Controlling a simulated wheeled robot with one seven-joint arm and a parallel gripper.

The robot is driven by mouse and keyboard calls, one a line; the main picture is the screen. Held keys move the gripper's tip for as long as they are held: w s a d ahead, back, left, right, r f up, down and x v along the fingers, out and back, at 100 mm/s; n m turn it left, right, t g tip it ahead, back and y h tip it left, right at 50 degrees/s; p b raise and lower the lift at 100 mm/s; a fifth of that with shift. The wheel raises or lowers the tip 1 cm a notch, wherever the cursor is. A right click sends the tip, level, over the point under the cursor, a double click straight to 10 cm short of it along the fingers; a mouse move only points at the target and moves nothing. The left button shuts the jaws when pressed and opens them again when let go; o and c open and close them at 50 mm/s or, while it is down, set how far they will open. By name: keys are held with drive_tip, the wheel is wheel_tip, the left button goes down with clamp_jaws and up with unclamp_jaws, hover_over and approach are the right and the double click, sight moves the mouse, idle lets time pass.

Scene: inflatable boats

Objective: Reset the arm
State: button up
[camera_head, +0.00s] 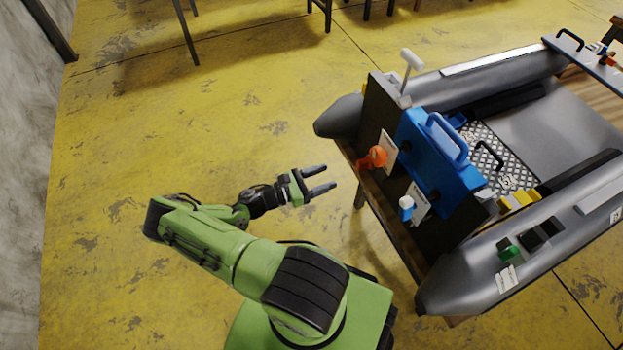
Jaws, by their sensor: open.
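My gripper (322,181) is open and empty at the end of my green arm, near the middle of the head view. Its two dark fingers point right, toward the back of a grey inflatable boat (520,262). The fingertips are apart from the boat, with a gap of yellow floor showing between them in the picture. My arm is bent, reaching up left from its base and then right to the gripper.
The boat rests on a wooden table (388,222). Its dark transom carries a blue panel (437,160), an orange knob (374,158) and a white-and-blue part (406,207). A grey wall (28,130) stands at left. The yellow floor (200,120) between is clear.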

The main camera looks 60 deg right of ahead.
drive_tip(key=v, duration=0.4)
drive_tip(key=shift+a, duration=0.1)
drive_tip(key=shift+w, duration=0.1)
